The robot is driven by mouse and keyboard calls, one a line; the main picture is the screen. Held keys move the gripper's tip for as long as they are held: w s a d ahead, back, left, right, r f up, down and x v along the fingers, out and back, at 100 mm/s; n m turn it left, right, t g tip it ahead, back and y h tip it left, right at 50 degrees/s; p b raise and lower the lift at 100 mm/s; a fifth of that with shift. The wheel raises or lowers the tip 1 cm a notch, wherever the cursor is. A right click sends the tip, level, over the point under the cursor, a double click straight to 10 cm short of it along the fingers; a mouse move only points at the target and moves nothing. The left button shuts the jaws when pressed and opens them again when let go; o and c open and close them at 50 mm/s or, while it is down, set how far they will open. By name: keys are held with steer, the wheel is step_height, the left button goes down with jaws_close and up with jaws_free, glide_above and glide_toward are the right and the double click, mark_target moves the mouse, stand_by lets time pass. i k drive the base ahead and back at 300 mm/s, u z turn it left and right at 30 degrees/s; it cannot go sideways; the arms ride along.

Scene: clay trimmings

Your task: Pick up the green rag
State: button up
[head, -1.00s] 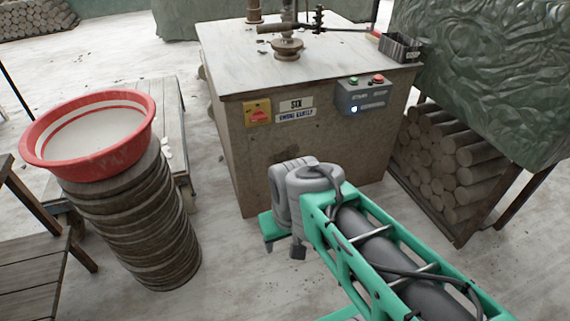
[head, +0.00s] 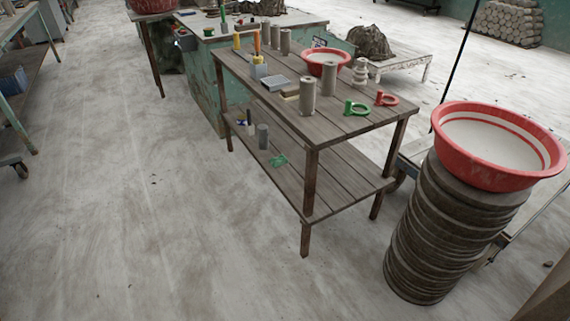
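A small crumpled green cloth, which looks like the green rag (head: 278,160), lies on the lower shelf of the wooden table (head: 345,207) in the middle of the head view. It is near the shelf's front edge, toward its left part. A grey cylinder (head: 263,136) and a few small items stand to its left on the same shelf. My gripper and arm are not in the current view.
The tabletop holds cylinders (head: 307,101), a red bowl (head: 325,62), a green ring-shaped tool (head: 356,108) and a red one (head: 386,99). A stack of round slabs (head: 445,230) under a red basin (head: 497,180) stands at right. The floor (head: 130,220) at left is clear.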

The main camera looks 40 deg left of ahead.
mark_target(276, 162)
steer(key=u, duration=1.75)
